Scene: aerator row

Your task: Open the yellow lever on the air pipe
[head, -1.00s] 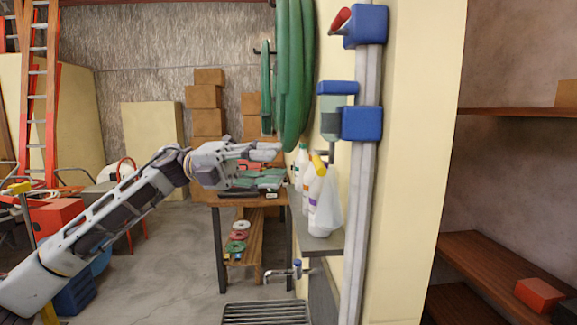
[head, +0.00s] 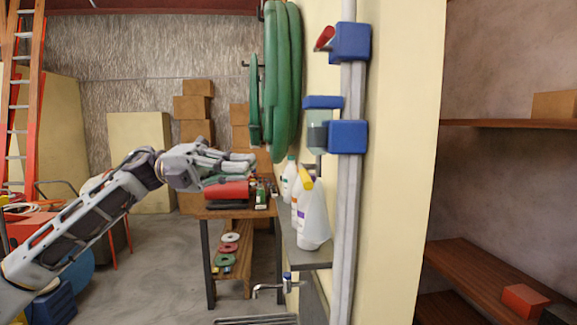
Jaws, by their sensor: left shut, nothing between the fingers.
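I see no yellow lever on a pipe for certain. A grey vertical pipe (head: 345,220) runs along the cream wall. Blue blocks (head: 350,42) sit on it, and a red handle (head: 325,38) sticks out of the top one. A small yellow piece (head: 306,177) shows at the top of the white spray bottles, left of the pipe. My left gripper (head: 243,162) is shut and empty. It points right, in front of the workbench, and appears left of the bottles and pipe, apart from both. My right gripper is not in view.
White bottles (head: 314,220) stand on a grey ledge (head: 312,259) by the wall. A green hose (head: 285,85) hangs above. A workbench (head: 240,212) with a red box (head: 227,190) stands behind my gripper. A tap (head: 268,288) sits low. Wooden shelves (head: 470,262) are at right.

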